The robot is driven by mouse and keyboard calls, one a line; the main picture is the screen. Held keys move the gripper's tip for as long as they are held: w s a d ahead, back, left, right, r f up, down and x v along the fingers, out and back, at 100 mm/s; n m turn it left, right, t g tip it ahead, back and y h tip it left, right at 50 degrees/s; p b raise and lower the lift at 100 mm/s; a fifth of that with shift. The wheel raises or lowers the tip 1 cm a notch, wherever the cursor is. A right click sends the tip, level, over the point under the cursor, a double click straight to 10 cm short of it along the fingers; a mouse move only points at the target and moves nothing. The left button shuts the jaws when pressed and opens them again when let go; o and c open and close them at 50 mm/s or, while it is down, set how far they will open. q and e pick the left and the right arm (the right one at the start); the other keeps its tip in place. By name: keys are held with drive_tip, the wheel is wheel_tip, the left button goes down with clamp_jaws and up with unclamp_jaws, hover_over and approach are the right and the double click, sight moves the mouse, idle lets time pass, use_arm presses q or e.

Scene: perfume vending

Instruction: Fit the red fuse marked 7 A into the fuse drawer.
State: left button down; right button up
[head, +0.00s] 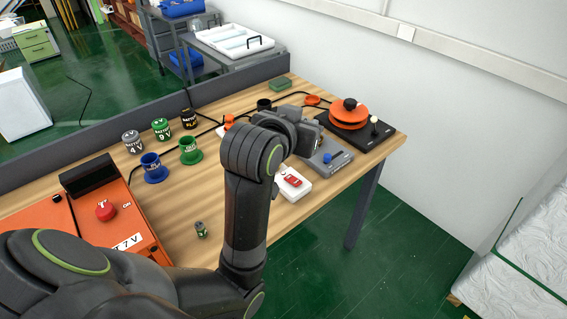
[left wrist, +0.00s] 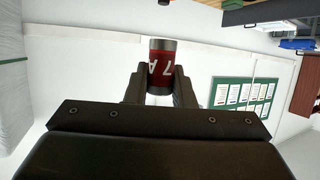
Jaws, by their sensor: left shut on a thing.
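The red fuse (left wrist: 161,66) marked 7 A shows in the left wrist view, with a red band and grey metal ends. My left gripper (left wrist: 160,88) is shut on it, one finger on each side. In the head view, my left arm reaches over the table, and its own wrist hides the gripper tips and the fuse. I cannot clearly identify the fuse drawer. A grey box (head: 329,160) with a blue knob is partly hidden behind my wrist. A white box (head: 290,184) with a red piece stands in front of it. My right gripper is not in view.
An orange unit (head: 118,217) with a red knob and a 7 V label stands at left. Batteries (head: 161,129) and coloured cups (head: 190,151) stand mid-table. A small green cylinder (head: 201,229) is near the front. A black base (head: 376,132) with orange discs is at right.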

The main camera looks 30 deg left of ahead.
use_arm(q)
drive_tip(key=w+a+f+n+g+y, duration=0.1)
drive_tip(key=a+f+n+g+y, duration=0.2)
drive_tip(key=a+f+n+y, duration=0.2)
drive_tip(key=w+a+f+n+g+y, duration=0.1)
drive_tip(key=a+f+n+g+y, duration=0.2)
drive_tip(key=f, duration=1.1)
drive_tip(key=a+n+y, duration=0.3)
drive_tip(key=a, duration=0.2)
drive_tip(key=shift+a+f, duration=0.3)
drive_tip(key=shift+a, duration=0.1)
drive_tip(key=shift+w, duration=0.1)
wheel_tip(320, 180, down, 9)
drive_tip(key=shift+r+p, duration=0.2)
drive_tip(key=shift+p, duration=0.55)
drive_tip(key=shift+f, duration=0.5)
